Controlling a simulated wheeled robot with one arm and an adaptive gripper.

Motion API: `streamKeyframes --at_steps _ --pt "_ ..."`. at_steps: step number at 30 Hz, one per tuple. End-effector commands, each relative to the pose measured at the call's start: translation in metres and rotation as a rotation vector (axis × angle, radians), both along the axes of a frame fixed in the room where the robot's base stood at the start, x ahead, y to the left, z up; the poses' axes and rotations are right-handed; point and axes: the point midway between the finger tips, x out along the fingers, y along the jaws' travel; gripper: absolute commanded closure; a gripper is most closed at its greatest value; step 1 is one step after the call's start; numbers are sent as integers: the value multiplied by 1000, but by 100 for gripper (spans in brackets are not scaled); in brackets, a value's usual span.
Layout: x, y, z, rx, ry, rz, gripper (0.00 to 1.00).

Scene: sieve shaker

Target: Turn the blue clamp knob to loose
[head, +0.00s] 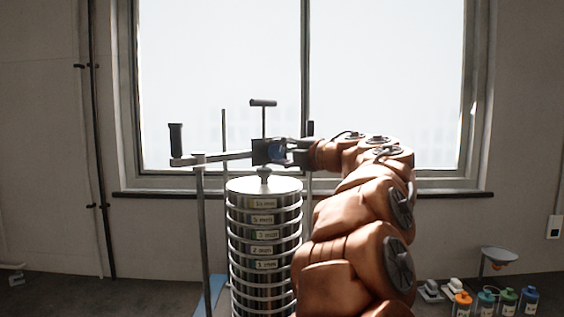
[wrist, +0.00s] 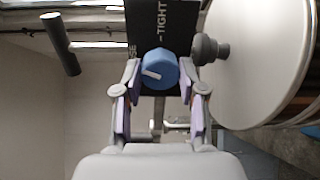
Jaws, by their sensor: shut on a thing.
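The blue clamp knob (wrist: 159,69) sits on a dark plate (wrist: 150,22) lettered "TIGHT", with another word partly hidden. A white pointer mark shows on the knob's face. In the head view the knob (head: 277,152) is on the clamp block (head: 260,151) above the sieve stack. My gripper (wrist: 160,75) has its two fingers on either side of the knob, shut on it; my arm reaches it from the right. The gripper (head: 290,152) partly covers the knob in the head view.
The sieve stack (head: 264,222) with its lid (head: 264,186) stands just below the clamp. A handle (head: 176,138) sticks up at the bar's left end, and a T-handle (head: 263,103) rises above the block.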

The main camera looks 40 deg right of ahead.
Motion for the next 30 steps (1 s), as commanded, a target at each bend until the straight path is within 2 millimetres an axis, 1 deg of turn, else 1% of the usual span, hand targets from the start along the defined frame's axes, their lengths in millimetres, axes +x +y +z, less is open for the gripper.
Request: streamKeyframes --at_steps 1,6,12,21,30 --pt "0 0 -4 -41 -7 1 94" --pt "0 0 -4 -174 -26 1 94" --pt "0 1 -3 -292 -40 3 94" --pt "0 1 -2 -379 -52 2 94" --pt "0 1 -1 -392 -53 3 94"
